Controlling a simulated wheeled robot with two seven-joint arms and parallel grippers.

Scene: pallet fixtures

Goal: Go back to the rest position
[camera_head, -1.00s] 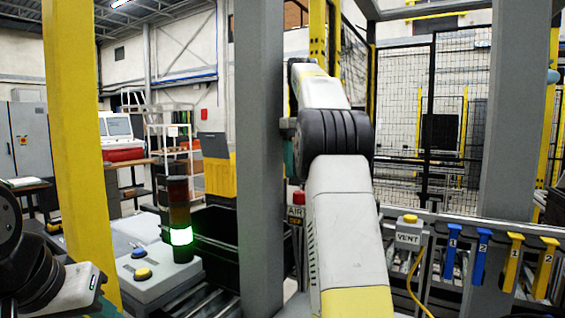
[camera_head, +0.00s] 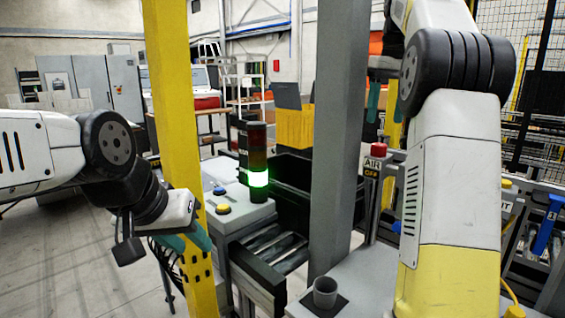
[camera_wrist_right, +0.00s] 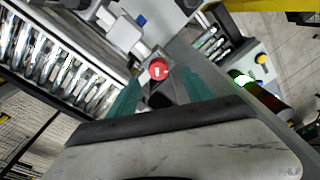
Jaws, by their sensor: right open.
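My left arm comes in from the left in the head view. Its gripper (camera_head: 198,236), with teal fingers, hangs in front of the yellow post; I cannot tell whether it is open or shut, and no held thing is visible. My right arm rises at the right of the head view. Its gripper (camera_head: 384,98) is raised near the grey post and partly hidden by the arm. In the right wrist view the right gripper (camera_wrist_right: 160,95) is open, its two teal fingers apart with nothing between them.
A yellow post (camera_head: 178,130) and a grey post (camera_head: 340,130) stand close to my arms. Between them are a signal light (camera_head: 258,178), a button box (camera_head: 235,213), a black crate (camera_head: 290,195) and rollers (camera_head: 270,250). A grey cup (camera_head: 325,292) stands at front.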

